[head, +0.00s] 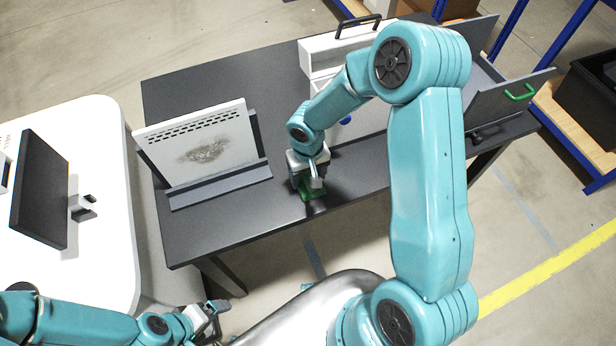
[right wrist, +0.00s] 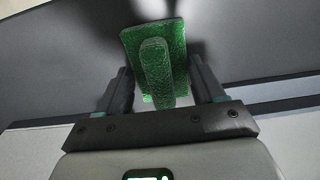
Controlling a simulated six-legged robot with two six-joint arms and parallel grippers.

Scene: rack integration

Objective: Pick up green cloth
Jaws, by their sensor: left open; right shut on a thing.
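The green cloth (head: 308,195) is at the front part of the dark table, under my right gripper (head: 307,182). In the right wrist view the cloth (right wrist: 133,50) is a textured green pad with a raised rounded grip on it. My right gripper (right wrist: 160,88) is shut on this raised part, with one finger on each side. I cannot tell whether the pad touches the table. My left gripper (head: 210,312) is open and empty at the lower left, off the table.
A white panel with a dark smudge (head: 200,148) stands in a grey holder (head: 220,187) on the table (head: 235,222). A white case (head: 320,48) and an open grey box with a green handle (head: 510,98) are behind and right. A monitor (head: 40,190) stands left.

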